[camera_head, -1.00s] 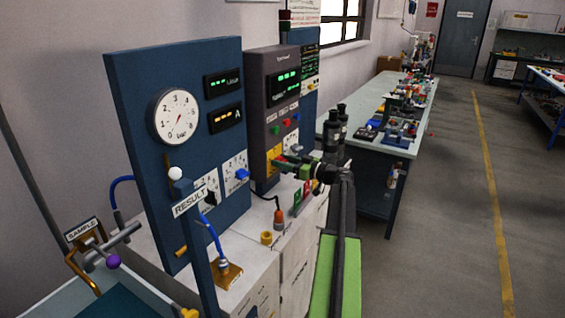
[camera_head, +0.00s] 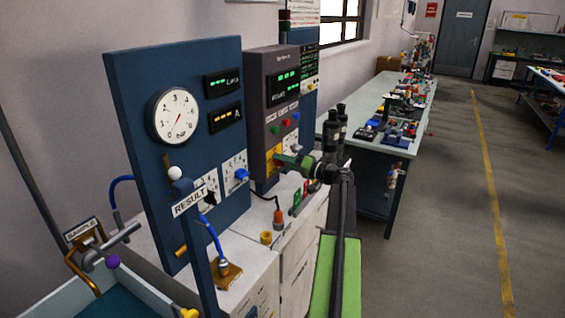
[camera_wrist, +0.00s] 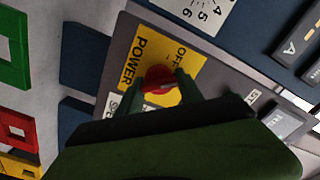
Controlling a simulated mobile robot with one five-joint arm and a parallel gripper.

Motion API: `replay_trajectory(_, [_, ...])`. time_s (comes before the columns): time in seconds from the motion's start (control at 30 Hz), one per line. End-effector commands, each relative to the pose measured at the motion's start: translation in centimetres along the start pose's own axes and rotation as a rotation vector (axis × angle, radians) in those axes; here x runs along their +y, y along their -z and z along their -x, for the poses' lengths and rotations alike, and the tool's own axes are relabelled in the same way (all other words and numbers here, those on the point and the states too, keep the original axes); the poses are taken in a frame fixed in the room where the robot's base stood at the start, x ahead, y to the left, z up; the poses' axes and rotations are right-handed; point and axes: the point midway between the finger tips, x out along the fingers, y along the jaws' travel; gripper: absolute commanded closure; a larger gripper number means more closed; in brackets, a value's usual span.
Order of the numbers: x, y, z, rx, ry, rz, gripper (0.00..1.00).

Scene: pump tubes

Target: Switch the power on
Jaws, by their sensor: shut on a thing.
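The power switch is a round red knob (camera_wrist: 158,78) on a yellow plate (camera_wrist: 137,52) marked POWER and OFF, seen in the wrist view. A pale mark shows on the knob's face. My gripper (camera_wrist: 159,88) is shut on the knob, one green finger at each side of it. The gripper body hides the lower part of the plate. In the head view, my gripper (camera_head: 280,160) reaches the yellow plate (camera_head: 269,162) on the dark grey cabinet (camera_head: 258,110). The knob itself is hidden there.
The cabinet's green display (camera_head: 285,86) is lit. A blue panel (camera_head: 140,95) with a round gauge (camera_head: 178,115) stands to the left. A white bench (camera_head: 255,235) lies below, with an orange-red-tipped plug (camera_head: 279,220). A tool-covered table (camera_head: 405,95) stands behind to the right.

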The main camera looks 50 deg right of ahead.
Motion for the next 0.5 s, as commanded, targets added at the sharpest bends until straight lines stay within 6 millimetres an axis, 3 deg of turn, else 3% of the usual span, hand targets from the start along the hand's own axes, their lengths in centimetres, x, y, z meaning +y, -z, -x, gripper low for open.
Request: replay_trajectory(0.5, [0.33, -0.09, 0.18, 0.000, -0.004, -0.453, 0.97])
